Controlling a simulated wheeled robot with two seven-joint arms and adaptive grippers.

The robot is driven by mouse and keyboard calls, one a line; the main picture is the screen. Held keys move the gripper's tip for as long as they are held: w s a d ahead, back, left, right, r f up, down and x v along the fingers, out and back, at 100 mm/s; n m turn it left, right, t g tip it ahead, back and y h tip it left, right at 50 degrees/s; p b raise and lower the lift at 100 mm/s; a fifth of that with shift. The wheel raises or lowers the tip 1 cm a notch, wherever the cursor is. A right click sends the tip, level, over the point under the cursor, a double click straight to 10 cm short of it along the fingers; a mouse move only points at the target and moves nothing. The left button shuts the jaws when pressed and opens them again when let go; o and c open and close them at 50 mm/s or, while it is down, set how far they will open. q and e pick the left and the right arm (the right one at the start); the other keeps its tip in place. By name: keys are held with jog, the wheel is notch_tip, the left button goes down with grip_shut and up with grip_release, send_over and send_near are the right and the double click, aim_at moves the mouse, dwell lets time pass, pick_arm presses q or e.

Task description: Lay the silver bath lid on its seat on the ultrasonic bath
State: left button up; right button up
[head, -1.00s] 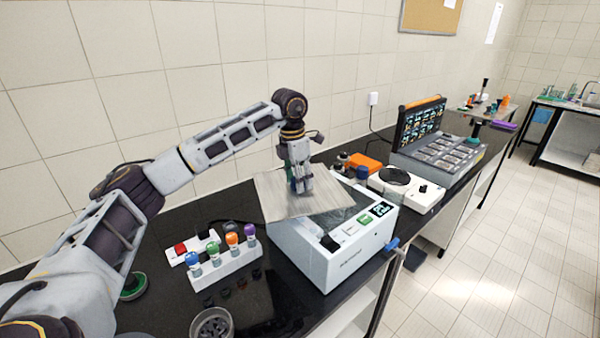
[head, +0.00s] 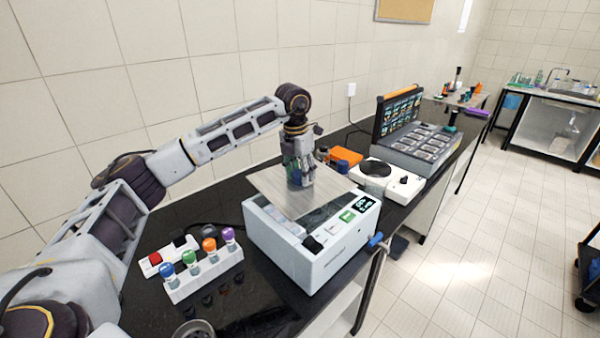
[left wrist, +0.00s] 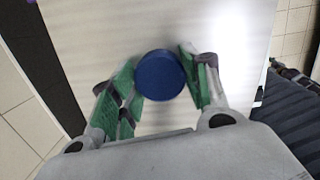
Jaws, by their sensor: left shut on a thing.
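The silver bath lid (head: 270,188) is a flat, brushed plate over the back part of the white ultrasonic bath (head: 306,258). A dark strip of the bath's top shows along the lid's front edge. I cannot tell whether the lid touches the bath or hovers just above it. My left gripper (head: 299,182) points down at the lid's middle. In the left wrist view, its green fingers stand on either side of the lid's round blue knob (left wrist: 160,75) and are shut on it. My right gripper is not in view.
A rack of colour-capped vials (head: 203,272) stands left of the bath. A white hotplate-like device (head: 386,180) and an open case (head: 415,145) stand to its right. An orange box (head: 346,157) lies behind. A blue handle (head: 376,240) sticks out at the bench's front edge.

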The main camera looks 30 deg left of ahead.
aim_at(300, 186)
pick_arm(q)
jog(key=shift+n, duration=0.7)
jog(key=shift+f, duration=0.1)
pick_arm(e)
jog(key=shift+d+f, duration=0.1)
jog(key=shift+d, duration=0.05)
pick_arm(q)
jog(key=shift+f+b, duration=1.6)
jog(key=shift+f, duration=1.05)
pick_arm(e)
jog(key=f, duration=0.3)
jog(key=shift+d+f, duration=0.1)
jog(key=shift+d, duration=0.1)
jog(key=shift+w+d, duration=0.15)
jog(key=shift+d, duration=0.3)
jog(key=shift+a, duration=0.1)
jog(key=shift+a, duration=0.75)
